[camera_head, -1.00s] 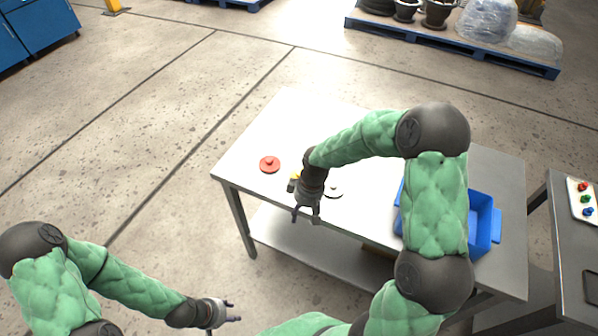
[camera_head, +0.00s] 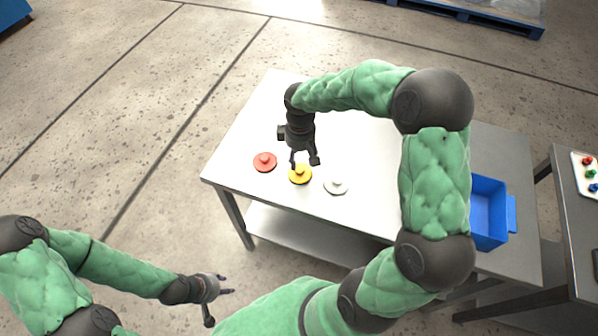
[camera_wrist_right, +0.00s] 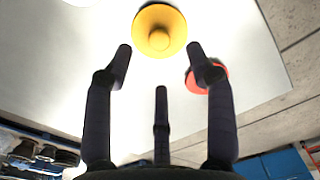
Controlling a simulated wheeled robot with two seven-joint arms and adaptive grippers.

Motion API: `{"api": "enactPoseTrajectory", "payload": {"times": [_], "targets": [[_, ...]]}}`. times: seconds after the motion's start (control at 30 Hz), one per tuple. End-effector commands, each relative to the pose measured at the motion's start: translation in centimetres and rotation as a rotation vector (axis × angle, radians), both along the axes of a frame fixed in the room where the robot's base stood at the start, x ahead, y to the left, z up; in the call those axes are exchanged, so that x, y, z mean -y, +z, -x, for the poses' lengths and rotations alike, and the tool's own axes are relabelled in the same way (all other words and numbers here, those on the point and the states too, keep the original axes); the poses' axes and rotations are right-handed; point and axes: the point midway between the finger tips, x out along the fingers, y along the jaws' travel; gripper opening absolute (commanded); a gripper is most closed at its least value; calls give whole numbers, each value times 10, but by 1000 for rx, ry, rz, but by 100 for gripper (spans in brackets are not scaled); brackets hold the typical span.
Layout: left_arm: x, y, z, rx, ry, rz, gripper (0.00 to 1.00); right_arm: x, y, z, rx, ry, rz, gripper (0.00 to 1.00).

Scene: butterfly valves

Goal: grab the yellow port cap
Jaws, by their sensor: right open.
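The yellow port cap (camera_head: 300,174) lies on the white table top near its front edge, between the red cap and the white cap. It is a round disc with a knob in the middle. In the right wrist view the yellow port cap (camera_wrist_right: 160,30) shows whole, just beyond the fingertips and between their lines. My right gripper (camera_head: 304,163) is open and empty above the cap, fingers pointing down toward it; its spread fingers (camera_wrist_right: 163,62) do not enclose the knob. My left gripper (camera_head: 222,292) is away from the table at the lower left and looks open and empty.
A red cap (camera_head: 265,162) lies left of the yellow one and a white cap (camera_head: 336,185) right of it, both close by. A blue bin (camera_head: 489,212) stands at the table's right. A side table (camera_head: 575,235) with a tray of coloured knobs is further right.

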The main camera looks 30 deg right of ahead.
Motion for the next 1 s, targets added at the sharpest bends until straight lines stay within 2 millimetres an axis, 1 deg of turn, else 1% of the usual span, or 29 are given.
{"api": "enactPoseTrajectory", "payload": {"times": [0.03, 0.1, 0.27, 0.37, 0.5, 0.6, 0.7, 0.87, 0.97, 1.0], "targets": [[0, -4, 0, 1, 0, 0, 40, 0, -11, 0, -3, 1, -1, 56], [0, -5, -1, 1, 0, 0, 40, 0, -17, 0, -1, 0, 0, 56], [0, -7, -1, 1, 0, 0, 40, 0, -24, 0, 0, 0, -1, 56], [0, -11, -1, 2, 1, 0, 40, 2, -35, 0, -1, -1, -2, 56], [0, -19, -1, 2, 1, 0, 40, 3, -57, 0, -2, 1, -1, 56], [0, -22, -1, 2, 1, 0, 40, 3, -68, 0, 0, -1, -1, 56], [0, -22, -1, 1, 0, 0, 40, 3, -71, -1, 1, -1, -2, 56], [0, -22, -1, 2, 1, 0, 40, 3, -70, -1, 2, -1, -1, 56], [0, -22, -1, 2, 1, 0, 40, 3, -70, -1, 1, -1, -2, 30], [0, -22, -1, 2, 1, 0, 40, 3, -70, -1, 1, 0, -2, 19]]}}
